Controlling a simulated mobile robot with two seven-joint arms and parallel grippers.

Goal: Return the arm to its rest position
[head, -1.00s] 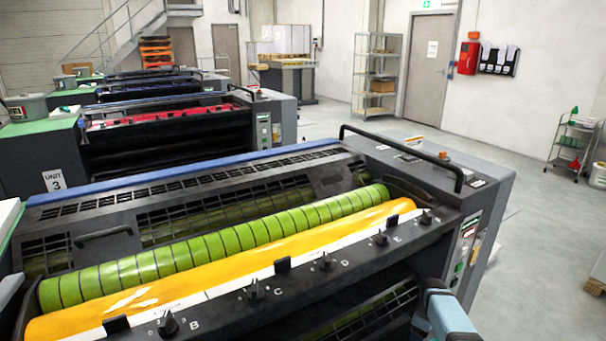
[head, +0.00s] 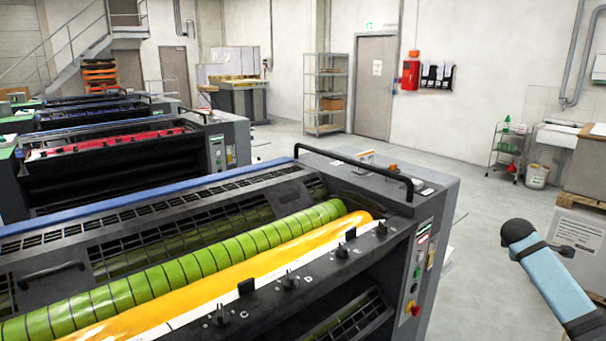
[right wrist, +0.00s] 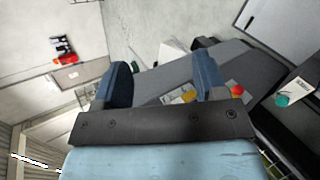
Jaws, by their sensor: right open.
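My right gripper (right wrist: 164,78) shows in the right wrist view with its two dark blue fingers apart and nothing between them. Beyond the fingers is the grey end of an ink unit, seen tilted, with small red and yellow parts. In the head view a light blue link of my right arm (head: 560,285) with a black rounded end stands at the lower right, over the floor beside the ink unit (head: 330,195). The right gripper itself does not show in the head view. My left arm and gripper are in neither view.
The near ink unit has a green ribbed roller (head: 180,270), a yellow inked roller (head: 240,275) and a black handrail (head: 355,172). A box (head: 580,238) stands behind my arm at the right. Open floor (head: 420,185) lies between the unit and the back wall.

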